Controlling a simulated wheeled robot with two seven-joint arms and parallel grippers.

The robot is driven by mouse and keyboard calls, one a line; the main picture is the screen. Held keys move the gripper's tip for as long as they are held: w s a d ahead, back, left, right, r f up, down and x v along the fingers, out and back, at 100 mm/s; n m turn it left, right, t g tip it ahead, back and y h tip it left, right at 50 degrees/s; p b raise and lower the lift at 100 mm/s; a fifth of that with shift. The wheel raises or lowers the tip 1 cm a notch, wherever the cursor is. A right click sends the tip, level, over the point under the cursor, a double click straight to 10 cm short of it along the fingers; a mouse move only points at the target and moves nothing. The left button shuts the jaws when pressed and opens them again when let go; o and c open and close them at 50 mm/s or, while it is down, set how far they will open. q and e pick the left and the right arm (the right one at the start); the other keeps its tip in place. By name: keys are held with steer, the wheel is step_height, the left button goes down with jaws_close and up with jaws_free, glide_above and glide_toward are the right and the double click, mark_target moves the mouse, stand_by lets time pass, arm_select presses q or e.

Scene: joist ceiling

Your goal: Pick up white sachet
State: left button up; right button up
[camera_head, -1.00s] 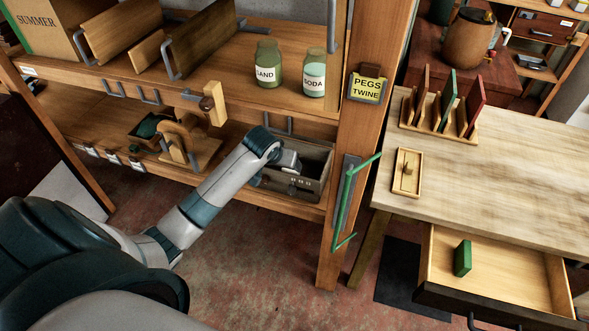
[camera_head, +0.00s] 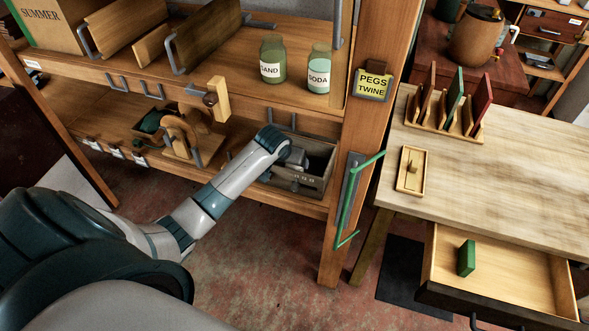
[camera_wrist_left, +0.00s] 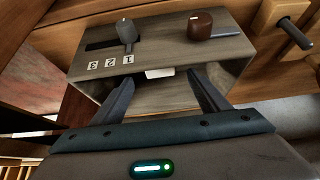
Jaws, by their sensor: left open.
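My left arm reaches to a grey wooden box (camera_head: 318,182) on the lower shelf. My left gripper (camera_head: 297,158) is at the box's opening in the head view, where its fingers are hidden. In the left wrist view the gripper (camera_wrist_left: 160,79) is open, its two fingers apart and pointing at the box (camera_wrist_left: 175,48). A small white piece (camera_wrist_left: 160,72) shows between the fingertips at the edge of the box panel. I cannot tell whether it is the white sachet or a label. No sachet is clear in the head view. My right gripper is not in view.
The box front carries a lever (camera_wrist_left: 126,32) and a brown knob (camera_wrist_left: 201,25). A wooden block with a curved handle (camera_head: 183,135) stands left of the box. The upper shelf, with a soda jar (camera_head: 319,70), is above. A shelf post (camera_head: 345,190) stands to the right.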

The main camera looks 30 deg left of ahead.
arm_select(q)
steer(key=shift+x, duration=0.95)
steer(key=shift+x, duration=2.65)
steer(key=shift+a, duration=0.1)
steer(key=c, duration=1.1)
